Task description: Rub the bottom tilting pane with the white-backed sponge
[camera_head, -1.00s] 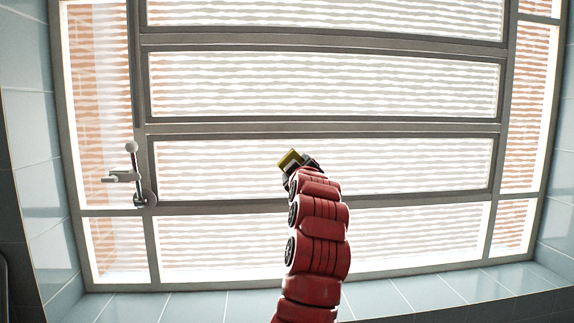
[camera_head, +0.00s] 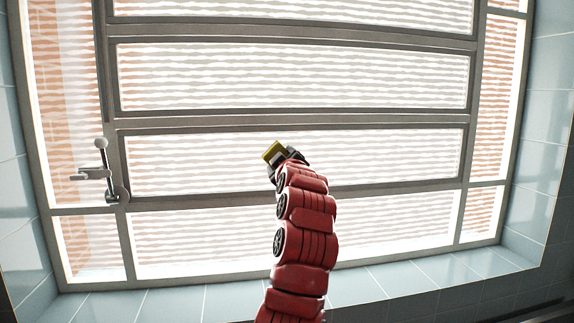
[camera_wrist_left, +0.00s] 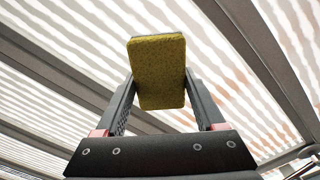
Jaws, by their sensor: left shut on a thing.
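The sponge (camera_head: 272,152) shows its yellow-olive face; the wrist view shows that face of the sponge (camera_wrist_left: 160,65) with a thin pale edge at the top, its white back mostly hidden. My left gripper (camera_head: 284,158) is shut on the sponge, with one finger on each side in the wrist view (camera_wrist_left: 160,100). The bottom tilting pane (camera_head: 390,158) is the lowest of the stacked framed panes, wavy and bright. The sponge overlaps its left-middle part in the head view. I cannot tell whether sponge and glass touch. My right gripper is not in view.
A metal lever handle (camera_head: 103,170) stands out from the frame left of the pane. A fixed lower pane (camera_head: 390,222) and a tiled sill (camera_head: 400,278) lie below. Tiled walls flank the window. Glass around the sponge looks clear of objects.

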